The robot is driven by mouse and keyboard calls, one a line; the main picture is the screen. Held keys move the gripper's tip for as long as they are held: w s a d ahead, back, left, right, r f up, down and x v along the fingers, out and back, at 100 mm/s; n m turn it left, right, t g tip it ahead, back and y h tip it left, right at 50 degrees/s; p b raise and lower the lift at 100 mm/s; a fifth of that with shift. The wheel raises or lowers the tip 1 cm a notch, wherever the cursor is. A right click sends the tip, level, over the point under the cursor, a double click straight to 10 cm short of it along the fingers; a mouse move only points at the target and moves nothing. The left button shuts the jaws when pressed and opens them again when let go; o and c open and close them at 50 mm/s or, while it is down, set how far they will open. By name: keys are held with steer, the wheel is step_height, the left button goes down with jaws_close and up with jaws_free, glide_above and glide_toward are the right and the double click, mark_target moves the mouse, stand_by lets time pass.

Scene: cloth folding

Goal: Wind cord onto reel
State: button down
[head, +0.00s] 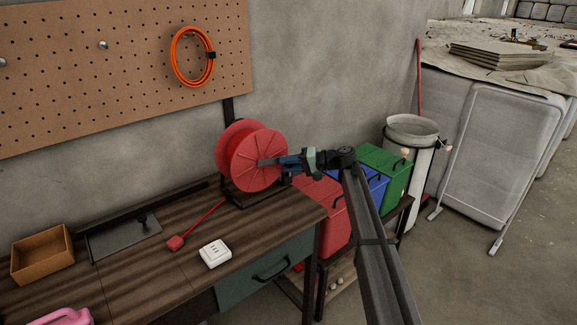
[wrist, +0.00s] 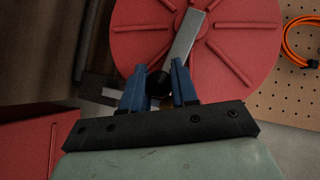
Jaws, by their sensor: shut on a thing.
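A red reel (head: 243,158) stands upright on a dark stand at the back of the workbench. It fills the top of the wrist view (wrist: 150,40). A red cord (head: 206,214) runs from the reel down to a red plug (head: 176,243) lying on the benchtop. A grey crank arm (wrist: 185,40) lies across the reel's face and ends in a dark round handle (wrist: 159,83). My gripper (head: 283,161) is at the reel's front face, with its blue fingers shut on the handle; it also shows in the wrist view (wrist: 160,85).
A white socket block (head: 215,253) and an open brown box (head: 42,254) sit on the workbench (head: 150,275). Red, blue (head: 372,188) and green (head: 386,170) bins stand right of the bench. An orange cord coil (head: 179,58) hangs on the pegboard (head: 120,60).

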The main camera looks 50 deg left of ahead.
steer(key=c, duration=0.9)
jaws_free()
steer(key=shift+r, duration=0.25)
steer(key=v, duration=1.3)
steer(key=shift+w+d, duration=0.25)
steer(key=shift+d, duration=0.1)
